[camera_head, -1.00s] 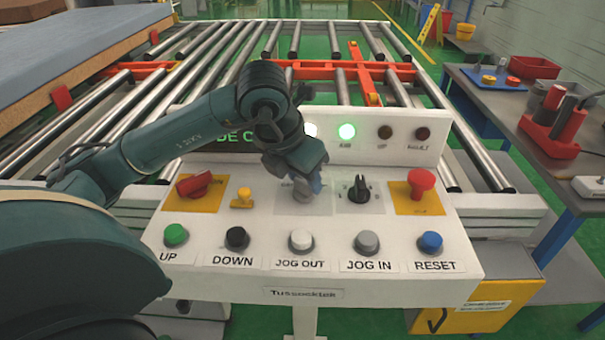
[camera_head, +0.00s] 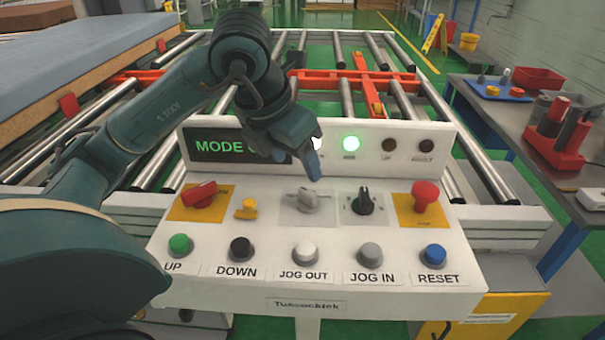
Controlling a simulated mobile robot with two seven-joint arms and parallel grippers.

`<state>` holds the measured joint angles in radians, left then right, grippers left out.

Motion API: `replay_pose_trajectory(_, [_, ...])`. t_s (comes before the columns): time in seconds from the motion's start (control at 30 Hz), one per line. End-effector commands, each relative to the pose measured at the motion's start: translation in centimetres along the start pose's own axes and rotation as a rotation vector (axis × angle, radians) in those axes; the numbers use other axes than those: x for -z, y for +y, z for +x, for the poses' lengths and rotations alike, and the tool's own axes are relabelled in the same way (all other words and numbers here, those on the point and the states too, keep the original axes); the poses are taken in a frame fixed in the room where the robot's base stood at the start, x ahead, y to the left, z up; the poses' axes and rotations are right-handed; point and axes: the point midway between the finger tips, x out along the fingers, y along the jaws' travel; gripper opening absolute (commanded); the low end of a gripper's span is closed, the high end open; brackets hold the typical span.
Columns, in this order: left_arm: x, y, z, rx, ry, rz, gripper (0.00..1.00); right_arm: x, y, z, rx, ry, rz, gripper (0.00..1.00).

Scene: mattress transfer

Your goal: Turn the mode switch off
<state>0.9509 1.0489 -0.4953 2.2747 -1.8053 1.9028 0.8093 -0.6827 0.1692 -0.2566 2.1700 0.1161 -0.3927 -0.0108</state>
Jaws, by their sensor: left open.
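A white control panel (camera_head: 325,253) stands in front of me. A grey rotary knob (camera_head: 306,200) sits on a grey plate in its upper row. A black rotary knob (camera_head: 365,201) sits just right of it; the label text is too small to read. A dark display (camera_head: 215,146) reads "MODE" in green, with the rest hidden behind my arm. My left gripper (camera_head: 297,166) is open and empty, above and behind the grey knob, apart from it. Its fingers partly overlap each other in view. My right gripper is out of view.
A red handle (camera_head: 199,195), a yellow knob (camera_head: 246,208) and a red mushroom button (camera_head: 425,193) share the panel. Several push buttons line its front. A roller conveyor (camera_head: 332,60) lies behind, a grey bench (camera_head: 485,105) at right.

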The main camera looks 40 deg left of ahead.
Motion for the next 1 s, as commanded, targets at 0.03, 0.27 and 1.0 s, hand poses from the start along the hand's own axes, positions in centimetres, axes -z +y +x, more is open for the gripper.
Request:
replay_pose_trajectory(0.03, [-0.2,0.0,-1.3,0.000,-0.006,0.000,0.58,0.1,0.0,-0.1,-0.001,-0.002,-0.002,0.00])
replay_pose_trajectory(0.27, [-0.1,0.0,-4.2,0.000,-0.002,0.000,0.58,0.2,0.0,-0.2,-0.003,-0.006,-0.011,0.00])
replay_pose_trajectory(1.0, [0.0,0.0,-4.7,0.001,0.001,0.000,0.58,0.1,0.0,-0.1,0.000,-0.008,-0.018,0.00])
